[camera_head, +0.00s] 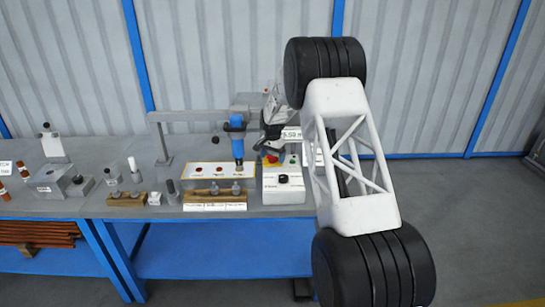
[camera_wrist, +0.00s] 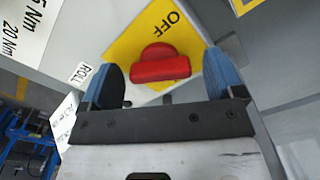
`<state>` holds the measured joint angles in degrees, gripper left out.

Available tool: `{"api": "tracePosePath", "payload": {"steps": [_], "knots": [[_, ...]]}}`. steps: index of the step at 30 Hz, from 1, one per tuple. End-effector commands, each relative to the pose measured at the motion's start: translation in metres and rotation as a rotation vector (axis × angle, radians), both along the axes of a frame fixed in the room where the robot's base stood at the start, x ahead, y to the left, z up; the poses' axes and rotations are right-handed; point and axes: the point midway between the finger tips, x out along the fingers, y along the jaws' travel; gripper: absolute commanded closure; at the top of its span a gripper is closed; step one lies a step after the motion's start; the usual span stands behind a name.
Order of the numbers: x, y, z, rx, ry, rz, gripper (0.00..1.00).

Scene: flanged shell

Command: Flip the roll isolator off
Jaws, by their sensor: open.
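The roll isolator shows in the wrist view as a red knob (camera_wrist: 160,66) on a yellow plate (camera_wrist: 125,45). The word OFF is printed on the plate above the knob in the picture, and a small ROLL label (camera_wrist: 79,74) lies at the left. The knob's grip bar lies roughly crosswise in the picture, nearly in line with the two fingers. My gripper (camera_wrist: 161,68) is open, with one blue-padded finger on each side of the knob and visible gaps between.
A blue-handled tool (camera_head: 236,135) stands upright just left of my gripper. A white control box (camera_head: 283,186) and a yellow-edged panel (camera_head: 205,172) are close by. Metal fixtures and wooden holders (camera_head: 126,199) stand farther left. A white label with Nm values (camera_wrist: 25,30) shows in the wrist view.

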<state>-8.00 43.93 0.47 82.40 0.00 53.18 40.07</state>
Motion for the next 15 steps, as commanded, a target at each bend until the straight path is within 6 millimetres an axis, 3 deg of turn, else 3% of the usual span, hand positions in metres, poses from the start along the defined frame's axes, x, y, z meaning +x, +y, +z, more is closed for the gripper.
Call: {"api": "tracePosePath", "payload": {"steps": [2,12,15], "knots": [[0.0000,0.0000,0.0000,0.000,0.000,0.000,0.13],[-0.0001,-0.0001,-0.0001,0.000,0.000,0.000,0.62],[-0.0001,-0.0001,0.0000,0.000,0.000,0.001,0.62]]}}
